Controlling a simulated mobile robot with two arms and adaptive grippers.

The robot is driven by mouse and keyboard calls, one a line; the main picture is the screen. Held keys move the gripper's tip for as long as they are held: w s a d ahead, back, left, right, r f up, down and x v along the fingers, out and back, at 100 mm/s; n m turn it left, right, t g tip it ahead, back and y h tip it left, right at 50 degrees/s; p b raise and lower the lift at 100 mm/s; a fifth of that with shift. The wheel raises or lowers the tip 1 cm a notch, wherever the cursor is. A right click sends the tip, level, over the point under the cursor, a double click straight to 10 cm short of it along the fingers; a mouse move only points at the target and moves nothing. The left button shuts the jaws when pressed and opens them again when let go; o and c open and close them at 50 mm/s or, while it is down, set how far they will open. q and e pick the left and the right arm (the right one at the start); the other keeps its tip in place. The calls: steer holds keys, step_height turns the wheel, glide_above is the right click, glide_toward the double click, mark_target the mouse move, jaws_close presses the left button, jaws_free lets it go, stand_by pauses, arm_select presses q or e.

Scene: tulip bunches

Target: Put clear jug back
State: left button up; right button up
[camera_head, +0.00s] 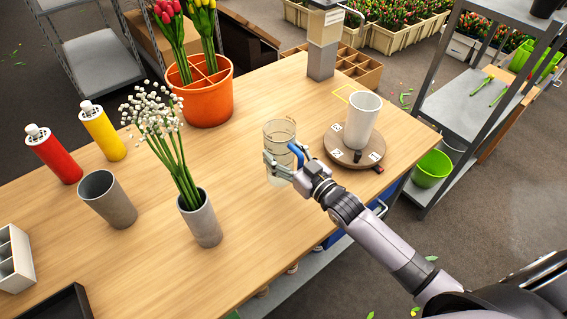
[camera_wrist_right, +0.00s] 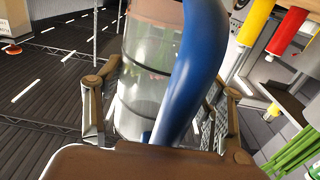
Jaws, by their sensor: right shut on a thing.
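The clear jug (camera_head: 279,132) is a see-through cylinder with faint rings and a blue handle, upright near the middle of the wooden table (camera_head: 255,235). My right gripper (camera_head: 281,166) is shut on it, one finger on each side of its lower part. In the right wrist view the jug (camera_wrist_right: 146,82) stands between the two fingers (camera_wrist_right: 157,110), and the blue handle crosses in front of it. I cannot tell whether its base touches the table. My left gripper is not in view.
A round turntable (camera_head: 338,153) with a white vase (camera_head: 362,120) stands right of the jug. An orange bucket of tulips (camera_head: 205,98) stands behind left. A grey vase with white flowers (camera_head: 200,219) stands left, near an empty grey cup (camera_head: 108,200). Table in front is clear.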

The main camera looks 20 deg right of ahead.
steer(key=shift+f, duration=2.35)
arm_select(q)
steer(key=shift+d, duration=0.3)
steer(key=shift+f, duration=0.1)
arm_select(e)
steer(key=shift+f, duration=0.1)
steer(key=o, duration=1.6)
steer(key=shift+c, duration=0.2)
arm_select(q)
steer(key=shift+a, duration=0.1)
arm_select(e)
steer(key=shift+s, duration=0.15)
arm_select(q)
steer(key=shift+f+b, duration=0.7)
steer(key=shift+b, duration=0.05)
arm_select(e)
steer(key=v, duration=1.2)
